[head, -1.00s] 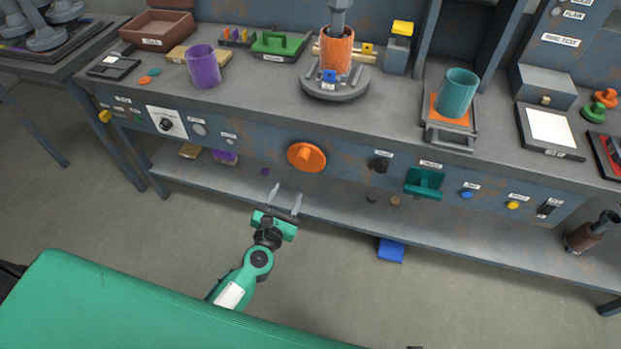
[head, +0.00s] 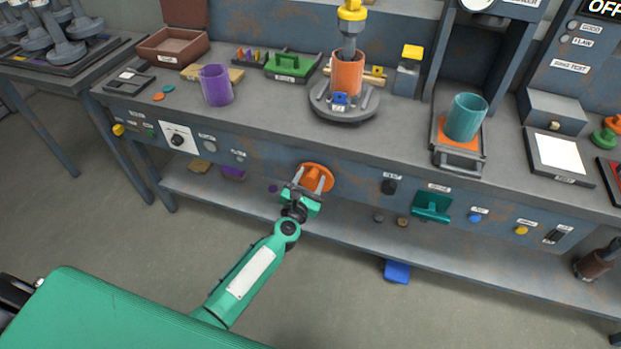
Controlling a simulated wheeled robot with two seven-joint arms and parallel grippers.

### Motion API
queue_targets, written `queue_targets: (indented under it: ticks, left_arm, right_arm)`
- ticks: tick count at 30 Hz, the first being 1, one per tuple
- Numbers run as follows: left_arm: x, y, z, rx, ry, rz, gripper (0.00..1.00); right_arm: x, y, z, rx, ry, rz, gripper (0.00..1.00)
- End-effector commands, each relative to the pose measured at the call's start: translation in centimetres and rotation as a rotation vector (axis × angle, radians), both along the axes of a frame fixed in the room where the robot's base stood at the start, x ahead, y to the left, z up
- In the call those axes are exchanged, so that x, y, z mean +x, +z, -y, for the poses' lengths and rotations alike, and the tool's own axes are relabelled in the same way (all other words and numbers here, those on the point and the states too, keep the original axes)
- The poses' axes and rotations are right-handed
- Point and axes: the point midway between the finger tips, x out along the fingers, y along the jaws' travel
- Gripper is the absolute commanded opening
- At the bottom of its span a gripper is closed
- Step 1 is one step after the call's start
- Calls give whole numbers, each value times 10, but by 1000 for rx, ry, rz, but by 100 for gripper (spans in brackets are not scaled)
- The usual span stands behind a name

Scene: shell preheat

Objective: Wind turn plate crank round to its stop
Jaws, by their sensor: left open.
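The orange round crank (head: 318,168) with its protruding knob is on the front panel of the bench, below the turn plate. My left gripper (head: 310,178) is open in front of it. Its two fingers overlap the crank's face, one on each side of the knob; I cannot tell whether they touch it. A yellow-topped spindle (head: 352,14) reaches down to the cylinder. My right gripper is out of view.
A lower shelf (head: 350,235) runs beneath. A teal cup (head: 466,117) and a purple cup (head: 216,86) stand on the bench. The floor in front is mostly clear.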

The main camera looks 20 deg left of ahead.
Motion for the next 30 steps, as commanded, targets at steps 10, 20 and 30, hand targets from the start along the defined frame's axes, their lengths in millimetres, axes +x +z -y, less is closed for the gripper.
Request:
queue_targets:
  ticks: [10, 20, 30]
  left_arm:
    - [5, 0, 0, 0, 0, -1, 50]
    - [5, 0, 0, 1, 0, -1, 5]
    - [4, 0, 3, 73, 0, 2, 5]
  right_arm:
    - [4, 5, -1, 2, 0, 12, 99]
    - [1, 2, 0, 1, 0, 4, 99]
    - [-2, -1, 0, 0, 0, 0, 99]
